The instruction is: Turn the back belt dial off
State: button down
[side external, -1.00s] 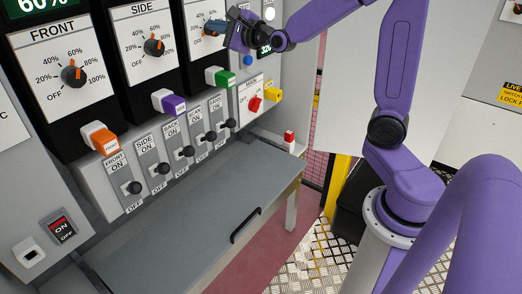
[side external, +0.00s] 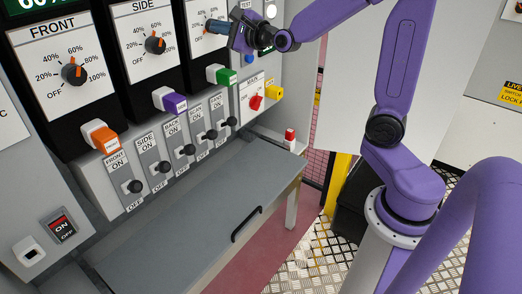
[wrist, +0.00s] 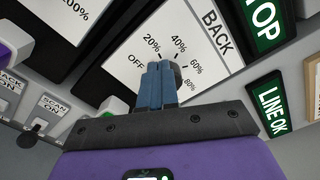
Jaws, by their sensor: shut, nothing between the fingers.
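The BACK panel (wrist: 204,52) has a white scale from OFF through 20% to 80%, seen close up in the wrist view. Its dark round dial (wrist: 179,75) shows just beside my blue fingertips (wrist: 160,66), which hide most of it. I cannot tell where its pointer is set. My gripper is shut with nothing between the fingers. In the side view, my gripper (side external: 210,26) is right in front of the BACK panel (side external: 200,42) and covers the dial. Contact between fingertips and dial cannot be made out.
To the left are the FRONT dial (side external: 75,74) and SIDE dial (side external: 155,44), both pointing near 60%. Below are orange (side external: 102,136), purple (side external: 170,101) and green (side external: 220,76) blocks and a row of black toggle levers. A red switch (side external: 256,102) is at lower right. A grey bench (side external: 190,215) lies below.

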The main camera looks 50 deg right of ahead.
jog(key=shift+s+r, duration=0.15)
jog(key=shift+s, duration=1.95)
jog(key=shift+w+d+r+m, duration=0.25)
jog(key=shift+w+r+m, duration=0.05)
jog(key=shift+w+m, duration=0.7)
jog(key=shift+w+d+r+m, duration=0.25)
jog(key=shift+w+d+m, duration=0.05)
jog(key=shift+w+m, duration=0.7)
jog(key=shift+w+d+r+m, duration=0.25)
jog(key=shift+w+r+m, duration=0.05)
jog(key=shift+w+m, duration=0.7)
